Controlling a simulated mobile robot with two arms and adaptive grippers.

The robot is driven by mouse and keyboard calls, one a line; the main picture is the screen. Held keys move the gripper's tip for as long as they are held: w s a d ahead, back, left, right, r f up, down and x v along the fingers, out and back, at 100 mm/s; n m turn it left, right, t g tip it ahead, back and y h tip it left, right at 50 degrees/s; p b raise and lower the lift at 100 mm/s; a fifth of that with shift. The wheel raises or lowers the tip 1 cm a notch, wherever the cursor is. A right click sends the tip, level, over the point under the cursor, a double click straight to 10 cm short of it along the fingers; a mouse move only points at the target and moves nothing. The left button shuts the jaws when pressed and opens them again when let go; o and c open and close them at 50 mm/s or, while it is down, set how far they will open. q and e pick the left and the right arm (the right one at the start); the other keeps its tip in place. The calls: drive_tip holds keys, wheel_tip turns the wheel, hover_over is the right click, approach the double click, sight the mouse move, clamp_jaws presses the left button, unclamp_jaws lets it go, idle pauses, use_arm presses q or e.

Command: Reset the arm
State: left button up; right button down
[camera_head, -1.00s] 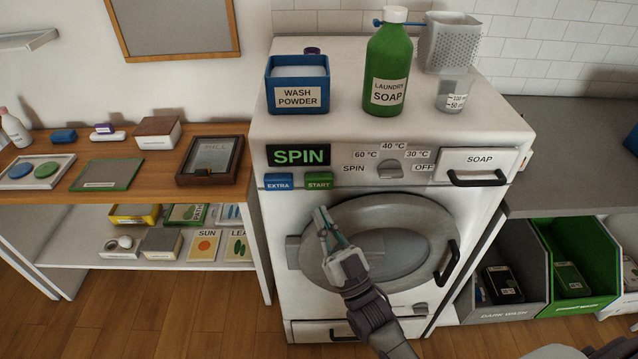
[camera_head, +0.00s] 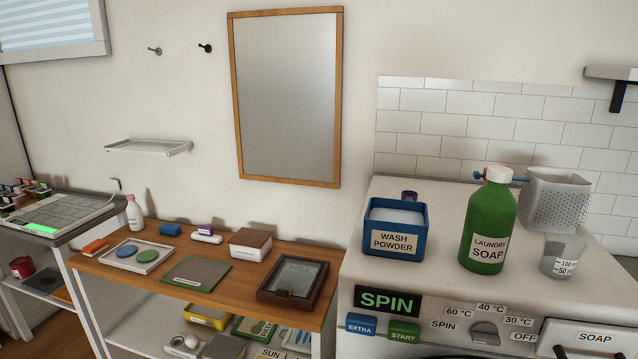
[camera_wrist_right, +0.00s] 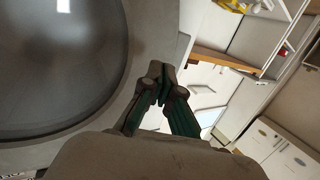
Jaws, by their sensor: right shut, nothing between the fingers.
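My right gripper (camera_wrist_right: 160,85) shows in the right wrist view. Its two fingers, with green inner sides, meet at the tips and hold nothing. It is close to the round grey washing machine door (camera_wrist_right: 60,60), which fills the left of that view; I cannot tell whether they touch. In the head view neither gripper is in sight. The washing machine (camera_head: 360,220) stands at the lower right, with a lit SPIN display (camera_head: 388,301), a blue EXTRA button (camera_head: 360,325) and a green START button (camera_head: 404,333).
On the washing machine stand a wash powder box (camera_head: 394,241), a green soap bottle (camera_head: 488,222), a measuring cup (camera_head: 562,257) and a grey basket (camera_head: 558,200). A wooden shelf table (camera_head: 225,248) holding several items stands to the left. A mirror (camera_head: 286,95) hangs above.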

drive_tip(key=s+d+f+g+h, duration=0.15)
drive_tip(key=s+f+g, duration=0.25)
drive_tip(key=s+f, duration=0.55)
drive_tip(key=s+d+f+g, duration=0.2)
drive_tip(key=s+f+g, duration=0.2)
drive_tip(key=s+f, duration=0.55)
drive_tip(key=s+d+f+g+h, duration=0.1)
drive_tip(key=s+d+f+g, duration=0.1)
drive_tip(key=s+f, duration=0.4)
drive_tip(key=s+d+f+g+h, duration=0.1)
drive_tip(key=s+f+g, duration=0.4)
drive_tip(key=s, duration=0.9)
drive_tip(key=shift+s+d+f, duration=0.2)
drive_tip(key=shift+d+f, duration=0.3)
drive_tip(key=shift+f, duration=0.25)
